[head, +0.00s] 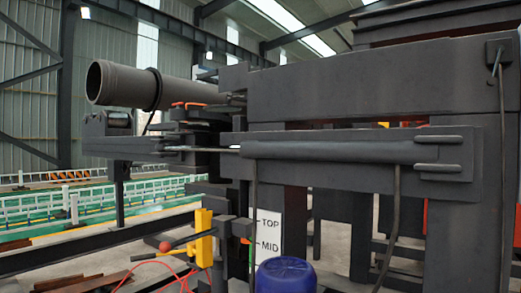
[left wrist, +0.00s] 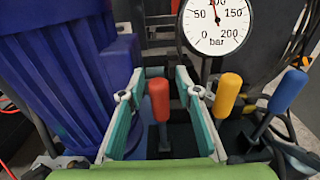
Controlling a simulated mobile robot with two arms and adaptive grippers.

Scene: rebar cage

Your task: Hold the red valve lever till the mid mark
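In the left wrist view a lever with a red handle (left wrist: 159,100) stands upright on a dark valve block. My left gripper (left wrist: 161,76) has its teal fingers spread on either side of the red handle. Gaps show between the handle and both fingers, so it is open. In the head view a white card with TOP and MID marks (head: 268,222) is fixed to the dark machine. The pressure gauge (left wrist: 215,22) has its needle just left of 100 bar. Neither gripper shows in the head view, and my right gripper is not seen.
The dark machine (head: 370,90) fills the head view's right.

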